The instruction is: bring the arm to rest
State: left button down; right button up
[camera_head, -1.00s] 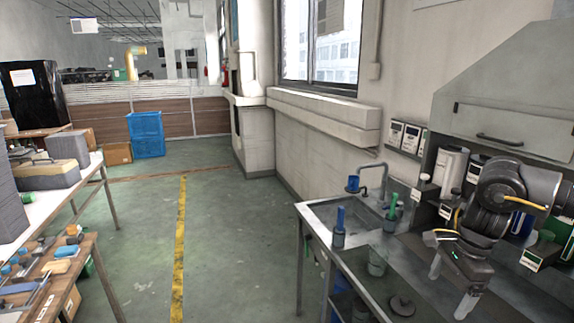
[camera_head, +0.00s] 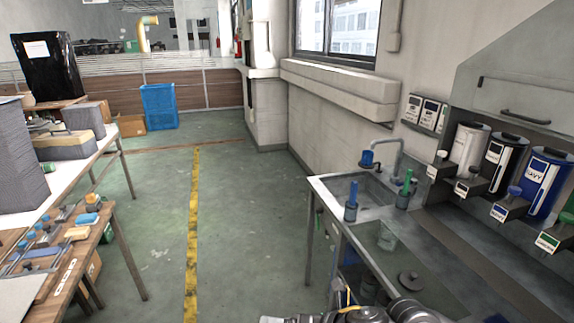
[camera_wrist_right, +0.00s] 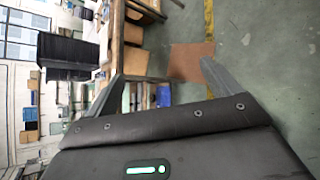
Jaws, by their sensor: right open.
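My right arm shows only at the bottom edge of the head view, low in front of the sink bench (camera_head: 330,196). Its fingers are not clear in that view. In the right wrist view my right gripper (camera_wrist_right: 162,84) is open, its two grey fingers wide apart with nothing between them. Beyond the fingers are the floor and a workbench, some way off. My left gripper is not in view.
A worktable (camera_head: 110,158) and a lower tool bench (camera_head: 100,235) stand at the left. The green floor (camera_head: 245,225) between them is clear.

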jog(key=s+d+f+m+g+h, duration=0.1)
jog(key=s+d+f+m+h, duration=0.2)
jog(key=s+d+f+m, duration=0.65)
jog(key=s+d+m+h, duration=0.4)
jog(key=s+d+m, duration=0.15)
jog(key=m, duration=0.85)
jog(key=s+d+f+m+g+h, duration=0.1)
jog(key=s+d+f+m+h, duration=0.25)
jog(key=s+d+m, duration=0.65)
notch_tip(320, 180, down, 31)
jog(key=w+a+m+g+b, duration=0.1)
jog(key=w+m+g+b, duration=0.15)
jog(key=b, duration=0.25)
jog(key=s+d+f+b, duration=0.3)
jog(key=s+f+b, duration=0.2)
jog(key=s+f, duration=1.2)
notch_tip(320, 180, down, 5)
jog(key=shift+s+r, duration=0.1)
jog(key=shift+s, duration=0.3)
